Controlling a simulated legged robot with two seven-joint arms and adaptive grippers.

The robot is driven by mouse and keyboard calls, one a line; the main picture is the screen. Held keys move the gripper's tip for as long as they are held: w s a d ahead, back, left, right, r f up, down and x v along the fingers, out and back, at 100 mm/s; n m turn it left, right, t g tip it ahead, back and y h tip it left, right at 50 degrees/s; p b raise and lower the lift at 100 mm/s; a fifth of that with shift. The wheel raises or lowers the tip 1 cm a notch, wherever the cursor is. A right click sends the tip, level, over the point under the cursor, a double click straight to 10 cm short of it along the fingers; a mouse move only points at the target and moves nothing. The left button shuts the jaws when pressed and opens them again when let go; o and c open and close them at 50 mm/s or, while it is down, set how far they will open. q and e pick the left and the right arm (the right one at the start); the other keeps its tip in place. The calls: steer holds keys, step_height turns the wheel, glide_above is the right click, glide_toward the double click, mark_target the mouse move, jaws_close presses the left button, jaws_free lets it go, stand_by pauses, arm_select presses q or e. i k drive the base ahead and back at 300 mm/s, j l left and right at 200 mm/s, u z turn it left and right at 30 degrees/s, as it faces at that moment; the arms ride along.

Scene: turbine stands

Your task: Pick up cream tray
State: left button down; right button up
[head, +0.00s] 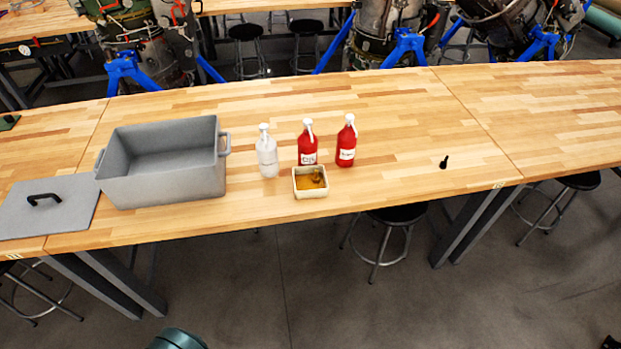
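The cream tray (311,194) is a small, shallow, square-cornered dish on the wooden table, close to its front edge. Its inside looks brown-orange, with a darker patch; I cannot tell what that is. It stands just in front of a red bottle (307,150) with a white top and label. Neither of my grippers can be made out in the head view, and nothing is holding the tray.
A white bottle (267,156) and another red bottle (346,146) stand close behind the tray. A grey open bin (205,183) and its flat lid (62,217) are left. A small black object (444,162) lies right. Stools (395,216) stand under the table.

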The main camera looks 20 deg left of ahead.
mark_target(304, 188)
steer(key=i+l, duration=0.3)
steer(key=i, duration=0.2)
steer(key=i+l, duration=0.35)
steer(key=i, duration=0.15)
